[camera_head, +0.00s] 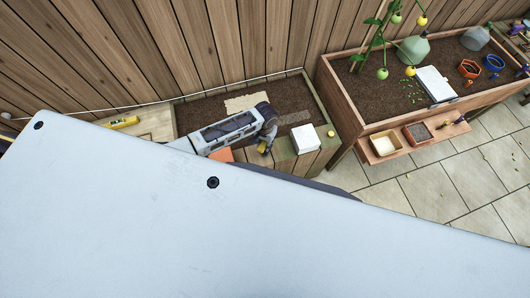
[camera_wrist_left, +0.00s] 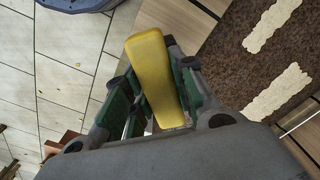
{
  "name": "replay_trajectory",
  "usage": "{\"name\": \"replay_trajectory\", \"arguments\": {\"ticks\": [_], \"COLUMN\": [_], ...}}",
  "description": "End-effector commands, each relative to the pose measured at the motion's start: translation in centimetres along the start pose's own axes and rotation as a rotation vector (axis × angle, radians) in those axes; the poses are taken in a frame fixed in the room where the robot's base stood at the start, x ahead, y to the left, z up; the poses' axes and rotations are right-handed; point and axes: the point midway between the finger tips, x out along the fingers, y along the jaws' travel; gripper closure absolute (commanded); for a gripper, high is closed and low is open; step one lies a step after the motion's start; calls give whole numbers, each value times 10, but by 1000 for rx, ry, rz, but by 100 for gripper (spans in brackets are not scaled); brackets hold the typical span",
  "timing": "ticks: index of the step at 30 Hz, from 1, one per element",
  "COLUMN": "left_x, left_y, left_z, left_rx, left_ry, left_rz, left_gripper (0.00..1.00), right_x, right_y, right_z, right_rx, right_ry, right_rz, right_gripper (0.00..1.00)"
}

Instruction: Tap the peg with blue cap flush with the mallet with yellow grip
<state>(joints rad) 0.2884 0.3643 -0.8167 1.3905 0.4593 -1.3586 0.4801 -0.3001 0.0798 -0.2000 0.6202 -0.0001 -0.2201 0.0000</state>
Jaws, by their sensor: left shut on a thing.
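My left gripper (camera_wrist_left: 155,105) is shut on the yellow grip of the mallet (camera_wrist_left: 155,70); the grip lies between the green-padded fingers in the left wrist view. The mallet's head does not show. In the head view my left gripper (camera_head: 264,142) is over the front edge of the near planter box (camera_head: 313,90), with a bit of yellow at its fingers. The peg with the blue cap cannot be made out in either view. My right gripper is not in view.
A white block (camera_head: 305,139) and a small yellow ball (camera_head: 331,133) are just right of my gripper. An orange object (camera_head: 221,155) is to its left. A larger planter (camera_head: 345,97) stands to the right, with trays on its front shelf. A large pale panel blocks the lower head view.

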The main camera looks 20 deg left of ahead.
Motion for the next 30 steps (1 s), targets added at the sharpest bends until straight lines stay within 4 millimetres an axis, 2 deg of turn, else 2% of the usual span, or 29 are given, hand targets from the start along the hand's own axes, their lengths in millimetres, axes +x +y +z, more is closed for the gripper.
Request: {"name": "replay_trajectory", "arguments": {"ticks": [30], "left_x": [-68], "left_y": [-1], "left_z": [0], "left_rx": [0], "left_ry": [1], "left_rz": [0], "left_gripper": [100], "right_x": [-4], "right_y": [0], "right_z": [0], "right_rx": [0], "right_ry": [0], "right_rz": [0], "right_gripper": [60]}}
